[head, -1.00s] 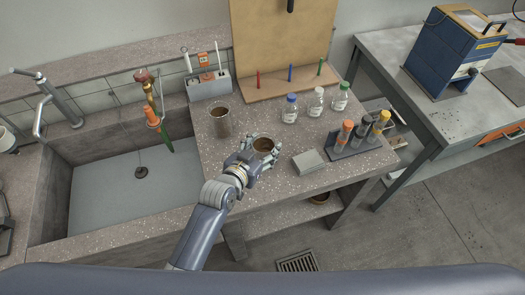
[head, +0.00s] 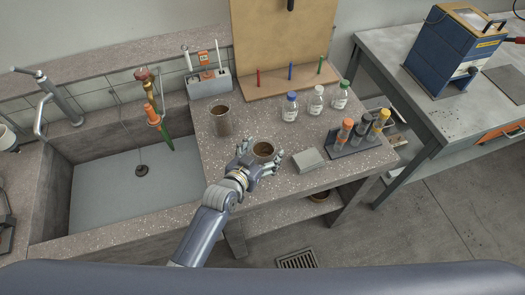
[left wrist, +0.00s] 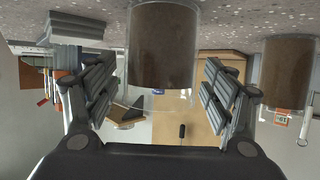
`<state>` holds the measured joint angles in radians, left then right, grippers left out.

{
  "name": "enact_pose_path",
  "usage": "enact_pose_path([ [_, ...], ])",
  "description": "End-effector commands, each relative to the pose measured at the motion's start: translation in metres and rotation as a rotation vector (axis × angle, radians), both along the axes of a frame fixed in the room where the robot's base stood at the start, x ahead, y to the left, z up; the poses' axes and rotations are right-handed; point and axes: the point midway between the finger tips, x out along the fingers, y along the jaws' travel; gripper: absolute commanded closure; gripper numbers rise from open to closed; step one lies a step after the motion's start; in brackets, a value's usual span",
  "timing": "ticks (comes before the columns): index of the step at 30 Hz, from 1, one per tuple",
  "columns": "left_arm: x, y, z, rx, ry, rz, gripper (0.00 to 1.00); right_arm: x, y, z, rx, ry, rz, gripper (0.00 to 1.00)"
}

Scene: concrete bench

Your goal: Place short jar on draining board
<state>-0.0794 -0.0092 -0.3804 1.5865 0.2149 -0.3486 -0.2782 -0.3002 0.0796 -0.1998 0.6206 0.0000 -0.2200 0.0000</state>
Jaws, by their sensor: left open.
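The short jar (head: 264,149), a clear jar with brown contents, stands upright on the speckled worktop near its front edge. My left gripper (head: 258,157) is open, its fingers on either side of the jar. In the left wrist view, which is upside down, the jar (left wrist: 163,45) is between the spread fingers with a gap on each side. A flat wooden board (head: 290,81) with coloured pegs lies at the back; it may be the draining board, but I cannot be sure. My right gripper is not in view.
A taller brown-filled jar (head: 221,121) stands behind and left. A grey block (head: 308,160) and a rack of tubes (head: 360,138) are to the right. Capped bottles (head: 316,101) stand before the pegged board. The sink (head: 125,200) is left.

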Motion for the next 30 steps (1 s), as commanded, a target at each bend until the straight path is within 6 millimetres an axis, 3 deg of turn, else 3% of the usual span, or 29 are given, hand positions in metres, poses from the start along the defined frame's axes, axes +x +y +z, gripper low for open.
enact_pose_path([
  [8,-0.010,0.006,0.006,0.000,0.000,0.001,0.24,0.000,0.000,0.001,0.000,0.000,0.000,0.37],
  [21,-0.076,0.039,0.037,0.002,0.000,-0.002,0.24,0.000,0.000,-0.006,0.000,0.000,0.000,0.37],
  [30,-0.098,0.050,0.048,-0.001,0.000,0.000,0.24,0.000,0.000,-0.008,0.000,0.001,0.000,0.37],
])
